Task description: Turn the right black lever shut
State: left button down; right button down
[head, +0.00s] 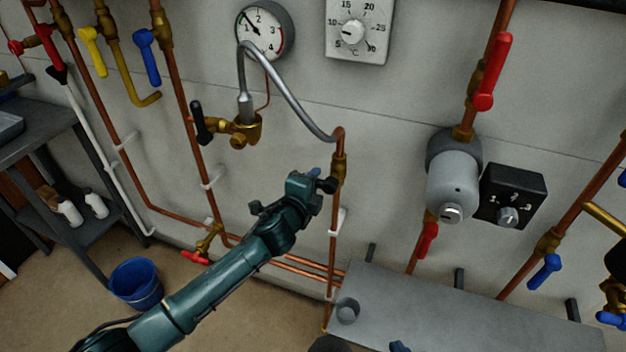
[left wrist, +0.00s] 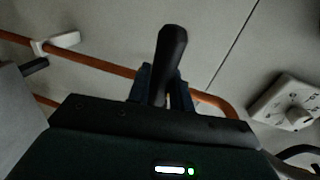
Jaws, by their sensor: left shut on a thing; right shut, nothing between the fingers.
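The right black lever (head: 330,186) is on the brass valve (head: 339,168) in the vertical copper pipe below the braided hose's right end. My left gripper (head: 316,178) reaches it from the lower left and is shut on it. In the left wrist view the black lever (left wrist: 172,60) stands up between the two fingers (left wrist: 162,88). The gripper hides part of the lever in the head view, so its exact angle is hard to tell. At the bottom edge of the head view only the tip of my right gripper (head: 399,346) shows, shut and empty, away from the lever.
Another black lever (head: 201,122) is on the brass valve at the hose's left end. The grey braided hose (head: 285,100) arches above my left gripper, under a pressure gauge (head: 264,31).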

pick_arm(q)
jog(key=shift+r, duration=0.1)
dwell(0.4)
jog(key=c, duration=1.3)
grip_release()
jog(key=shift+s, duration=0.1)
jog(key=v, duration=1.3)
jog(key=s+a+f+n+g, duration=0.2)
jog(key=s+a+f+n, duration=0.2)
jog(key=s+f+n, duration=0.4)
jog(key=s+a+f+n+g+y, duration=0.1)
jog(key=s+a+f+n+g, duration=0.1)
jog(key=s+f+n, duration=0.6)
jog(key=s+a+n, duration=0.1)
jog(key=s+n, duration=0.1)
jog(key=s, duration=0.1)
jog(key=shift+a+n+y, duration=0.3)
jog(key=shift+a, duration=0.05)
